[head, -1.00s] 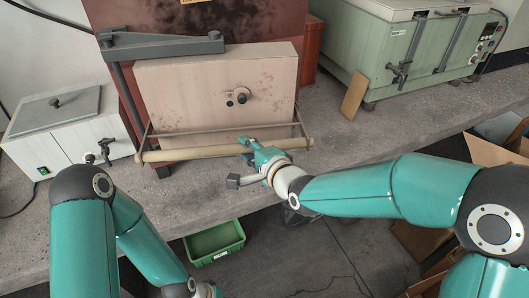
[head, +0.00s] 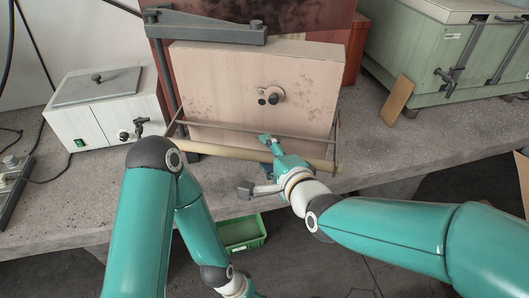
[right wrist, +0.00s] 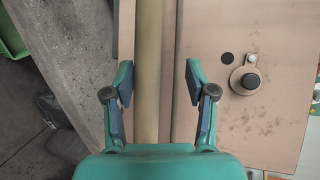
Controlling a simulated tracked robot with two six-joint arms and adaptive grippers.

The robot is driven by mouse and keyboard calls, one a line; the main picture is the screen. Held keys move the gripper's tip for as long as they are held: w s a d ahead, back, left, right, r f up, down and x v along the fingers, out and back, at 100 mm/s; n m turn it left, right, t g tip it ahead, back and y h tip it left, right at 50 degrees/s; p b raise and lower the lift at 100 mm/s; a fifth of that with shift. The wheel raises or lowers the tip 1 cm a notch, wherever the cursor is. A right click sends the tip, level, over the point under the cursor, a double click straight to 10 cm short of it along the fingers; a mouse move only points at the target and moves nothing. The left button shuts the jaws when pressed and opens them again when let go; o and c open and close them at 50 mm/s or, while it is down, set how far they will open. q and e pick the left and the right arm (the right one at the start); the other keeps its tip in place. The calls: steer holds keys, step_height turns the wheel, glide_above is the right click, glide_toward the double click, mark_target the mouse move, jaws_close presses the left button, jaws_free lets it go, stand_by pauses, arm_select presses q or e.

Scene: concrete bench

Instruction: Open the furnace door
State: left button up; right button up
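The furnace (head: 206,33) stands at the back of the bench, with a pale pinkish door (head: 230,85) that looks shut. A dark round knob (head: 272,96) is on the door's face; it also shows in the right wrist view (right wrist: 246,80). A tan handle bar (head: 215,152) runs across the front near the door's lower edge. My right gripper (head: 268,141) is at the bar, right of its middle. In the right wrist view its fingers (right wrist: 158,85) are open, one on each side of the bar (right wrist: 147,50), with gaps. My left gripper is below the picture; only its wrist shows.
A white box unit (head: 100,105) stands left on the bench, a green cabinet (head: 430,50) right. A tan board (head: 397,100) leans against the cabinet. A green bin (head: 243,233) is below the bench edge.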

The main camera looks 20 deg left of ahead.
steer(key=shift+w+r, duration=0.1)
steer(key=shift+s+d+r, duration=0.2)
steer(key=shift+s+d, duration=0.15)
steer(key=shift+d, duration=0.1)
steer(key=v, duration=1.1)
steer(key=shift+f, duration=0.2)
steer(key=shift+a, duration=0.15)
steer(key=shift+c, duration=0.2)
